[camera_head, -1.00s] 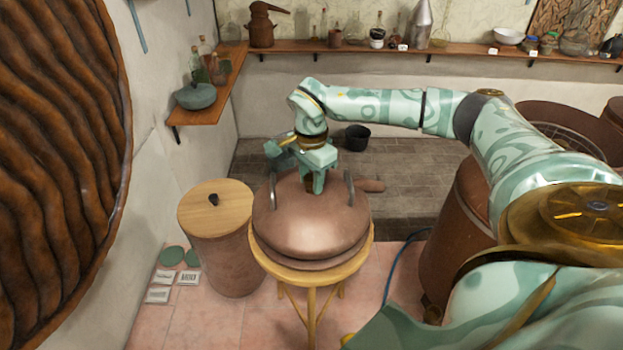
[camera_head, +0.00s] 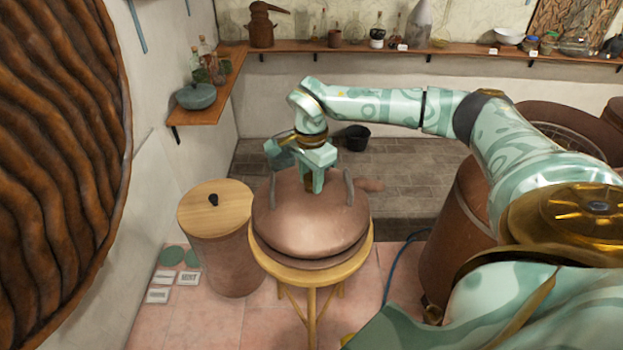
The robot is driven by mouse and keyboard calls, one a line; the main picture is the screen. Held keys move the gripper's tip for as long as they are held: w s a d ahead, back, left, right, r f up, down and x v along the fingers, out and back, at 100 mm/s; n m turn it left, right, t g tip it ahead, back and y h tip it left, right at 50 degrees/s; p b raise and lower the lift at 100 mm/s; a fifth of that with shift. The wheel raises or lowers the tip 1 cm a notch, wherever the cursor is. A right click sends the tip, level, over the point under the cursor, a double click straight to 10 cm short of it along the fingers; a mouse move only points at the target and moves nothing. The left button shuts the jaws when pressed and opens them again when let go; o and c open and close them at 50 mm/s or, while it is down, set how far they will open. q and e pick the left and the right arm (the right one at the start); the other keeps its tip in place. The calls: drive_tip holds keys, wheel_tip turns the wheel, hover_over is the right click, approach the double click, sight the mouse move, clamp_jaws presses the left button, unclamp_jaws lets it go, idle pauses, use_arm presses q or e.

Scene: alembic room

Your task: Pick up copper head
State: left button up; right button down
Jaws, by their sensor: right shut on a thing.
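The copper head (camera_head: 308,228) is a wide, domed copper vessel with two upright grey handles and a short copper spout at its right. It sits on a round wooden stool (camera_head: 312,283). My right gripper (camera_head: 312,184) reaches over from the right and is shut on the top of the copper head, between the two handles. The fingertips hide the part they grip. I cannot see a gap between the head and the stool. My left gripper is not in view.
A copper drum with a wooden lid (camera_head: 215,207) stands close at the left. A black pot (camera_head: 356,137) is on the tiled floor behind. Large copper vessels (camera_head: 462,235) stand at the right. Shelves (camera_head: 420,60) with bottles line the walls. Small cards (camera_head: 188,279) lie on the floor at left.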

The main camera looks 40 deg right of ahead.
drive_tip(key=shift+r, duration=0.2)
drive_tip(key=shift+r+b, duration=0.45)
drive_tip(key=shift+r, duration=0.05)
drive_tip(key=shift+r+b, duration=0.45)
drive_tip(key=shift+r, duration=0.4)
drive_tip(key=s+r+b, duration=0.3)
drive_tip(key=s+r, duration=0.7)
drive_tip(key=s, duration=0.4)
drive_tip(key=shift+d, duration=0.25)
